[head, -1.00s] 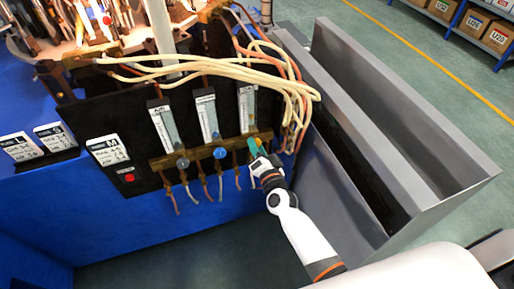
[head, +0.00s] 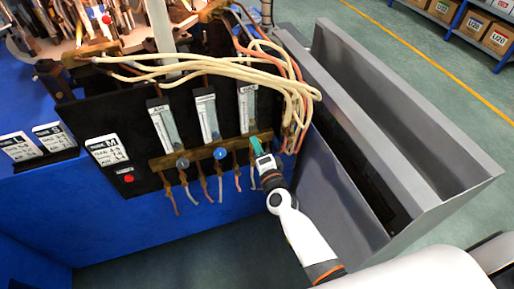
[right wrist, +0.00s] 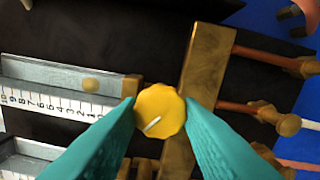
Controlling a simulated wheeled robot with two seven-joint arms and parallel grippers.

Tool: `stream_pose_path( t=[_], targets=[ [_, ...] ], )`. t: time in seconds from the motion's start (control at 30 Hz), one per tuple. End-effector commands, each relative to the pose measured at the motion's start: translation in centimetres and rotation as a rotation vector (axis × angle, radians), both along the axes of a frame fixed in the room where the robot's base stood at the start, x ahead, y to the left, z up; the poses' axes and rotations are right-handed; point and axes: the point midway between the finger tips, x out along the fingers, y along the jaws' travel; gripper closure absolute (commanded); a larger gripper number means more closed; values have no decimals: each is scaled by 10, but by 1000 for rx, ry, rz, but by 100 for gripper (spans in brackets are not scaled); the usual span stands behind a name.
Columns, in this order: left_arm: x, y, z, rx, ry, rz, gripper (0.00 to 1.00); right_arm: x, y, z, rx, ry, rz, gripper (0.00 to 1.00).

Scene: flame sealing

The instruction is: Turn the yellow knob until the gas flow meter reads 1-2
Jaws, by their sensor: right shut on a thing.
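The yellow knob (right wrist: 160,112), round with a white pointer line, sits between the teal fingertips of my right gripper (right wrist: 160,108) in the right wrist view. The gripper is shut on it. The right gripper (head: 258,148) also shows in the head view at the foot of the rightmost flow meter, hiding the knob there. That gas flow meter (head: 247,108) is a clear upright tube with a scale. In the right wrist view, the meter's scale (right wrist: 50,98) lies sideways. My left gripper is not in view.
Two other flow meters (head: 163,125) (head: 206,118) stand to the left, with a grey knob (head: 182,162) and a blue knob (head: 220,153) below. Cream hoses (head: 220,62) hang above. A grey metal trough (head: 420,130) stands close on the right of my arm.

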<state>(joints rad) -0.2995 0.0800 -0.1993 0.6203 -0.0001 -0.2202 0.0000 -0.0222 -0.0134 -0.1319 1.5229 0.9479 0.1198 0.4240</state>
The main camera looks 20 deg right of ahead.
Motion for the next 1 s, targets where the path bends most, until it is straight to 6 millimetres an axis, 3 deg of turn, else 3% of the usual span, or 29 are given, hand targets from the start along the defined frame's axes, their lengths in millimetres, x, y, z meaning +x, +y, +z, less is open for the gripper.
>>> stream_pose_path(
  t=[0.27,0.3,0.4,0.77,1.0],
  targets=[
    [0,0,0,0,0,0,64,0,0,-1,0,2,0,91],
    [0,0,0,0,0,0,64,0,0,-1,0,2,0,61],
    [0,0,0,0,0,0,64,0,0,-1,-1,2,0,47],
    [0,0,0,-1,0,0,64,-6,0,-1,-2,2,0,47],
    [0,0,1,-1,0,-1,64,-50,-2,-2,-1,4,0,47]
  ],
)
